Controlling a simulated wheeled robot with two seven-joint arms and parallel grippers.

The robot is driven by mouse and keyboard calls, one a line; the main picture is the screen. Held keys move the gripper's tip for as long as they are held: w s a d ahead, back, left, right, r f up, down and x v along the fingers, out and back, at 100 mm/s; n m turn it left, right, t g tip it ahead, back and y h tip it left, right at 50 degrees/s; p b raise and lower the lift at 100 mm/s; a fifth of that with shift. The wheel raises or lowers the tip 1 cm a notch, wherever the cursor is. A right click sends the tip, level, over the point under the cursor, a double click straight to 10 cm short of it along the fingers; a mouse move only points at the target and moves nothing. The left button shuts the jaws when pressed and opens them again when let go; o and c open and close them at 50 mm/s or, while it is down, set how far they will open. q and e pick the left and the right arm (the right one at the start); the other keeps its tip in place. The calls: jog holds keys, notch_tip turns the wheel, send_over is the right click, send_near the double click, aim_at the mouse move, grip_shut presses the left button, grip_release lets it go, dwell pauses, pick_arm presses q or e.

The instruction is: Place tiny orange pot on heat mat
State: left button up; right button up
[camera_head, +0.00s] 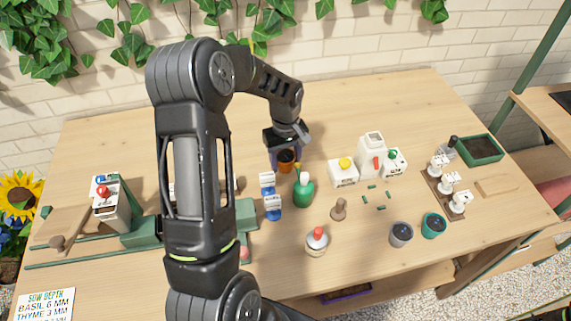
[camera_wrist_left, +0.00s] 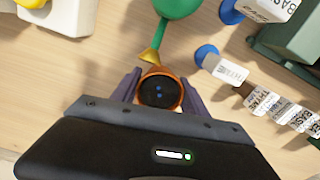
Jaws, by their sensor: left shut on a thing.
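The tiny orange pot (camera_head: 286,166) has dark contents with small blue specks in them. My left gripper (camera_head: 286,156) is shut on it near the middle of the table. In the left wrist view the pot (camera_wrist_left: 160,76) sits between the purple fingers of the left gripper (camera_wrist_left: 162,92). I cannot tell whether the pot touches the table. No heat mat can be made out for certain; my left arm covers part of the table's left half. My right gripper is not in view.
A green bottle (camera_head: 303,194) with a spout and a blue-based labelled stand (camera_head: 271,205) are close to the pot. White boxes (camera_head: 343,174), a grey cup (camera_head: 401,235), a teal cup (camera_head: 434,226) and a green soil tray (camera_head: 499,154) stand right. The back middle is clear.

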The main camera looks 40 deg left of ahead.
aim_at(286, 156)
pick_arm(q)
notch_tip(286, 156, down, 2)
jog(key=shift+f, duration=0.2)
jog(key=o, duration=1.4)
jog(key=shift+o, duration=0.2)
jog(key=shift+r, duration=0.1)
jog(key=shift+r, duration=0.45)
notch_tip(286, 156, up, 11)
jog(key=shift+r+b, duration=0.15)
jog(key=shift+b, duration=0.55)
